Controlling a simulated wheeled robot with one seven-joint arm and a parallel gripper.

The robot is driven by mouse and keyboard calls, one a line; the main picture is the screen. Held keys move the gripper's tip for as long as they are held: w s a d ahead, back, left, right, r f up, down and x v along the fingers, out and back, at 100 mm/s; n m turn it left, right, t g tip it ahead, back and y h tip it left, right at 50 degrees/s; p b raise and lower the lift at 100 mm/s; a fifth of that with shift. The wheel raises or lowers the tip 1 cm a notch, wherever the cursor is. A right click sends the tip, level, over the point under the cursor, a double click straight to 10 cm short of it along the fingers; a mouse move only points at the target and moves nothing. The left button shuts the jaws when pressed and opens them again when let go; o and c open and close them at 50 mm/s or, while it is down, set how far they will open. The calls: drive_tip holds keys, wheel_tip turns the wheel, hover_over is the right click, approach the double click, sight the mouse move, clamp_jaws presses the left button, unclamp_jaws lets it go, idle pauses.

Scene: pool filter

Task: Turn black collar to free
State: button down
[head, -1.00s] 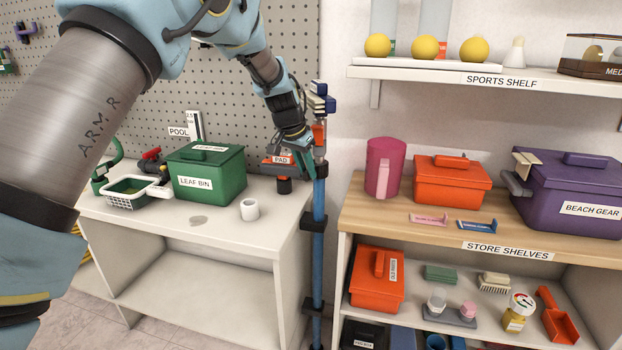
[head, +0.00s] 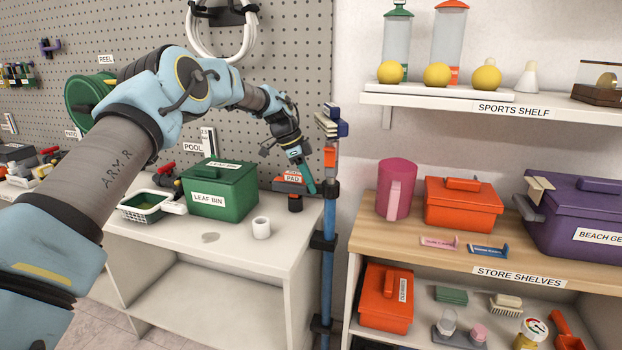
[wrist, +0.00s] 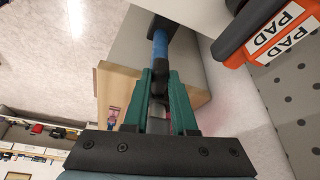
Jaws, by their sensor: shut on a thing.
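A tall pole stands upright at the right end of the white bench, with a blue lower tube (head: 327,285) and a grey upper tube. The black collar (head: 331,189) sits where the blue tube meets the grey one. My gripper (head: 310,186) reaches the pole from the left at collar height. In the wrist view, its green fingers (wrist: 163,95) are shut on the collar (wrist: 160,84), which shows dark between them. The blue tube (wrist: 160,47) runs on beyond the fingers. The fingers hide part of the collar, and I cannot tell its turn position.
An orange-and-black PAD tool (head: 291,183) is close to the left of the pole. A green leaf bin (head: 222,190) and a white cup (head: 261,228) stand on the bench. The wooden store shelves (head: 455,258) are close on the right. Black clips (head: 322,241) hold the pole lower down.

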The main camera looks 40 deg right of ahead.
drive_tip(key=shift+w+d+m+y+p, duration=0.3)
drive_tip(key=shift+m+p, duration=0.15)
drive_tip(key=shift+m, duration=0.35)
drive_tip(key=c, duration=0.7)
unclamp_jaws()
drive_tip(key=b+v, duration=0.1)
drive_tip(key=v, duration=0.9)
drive_tip(key=shift+w+r, duration=0.25)
drive_tip(key=shift+r, duration=0.05)
drive_tip(key=shift+a, duration=0.1)
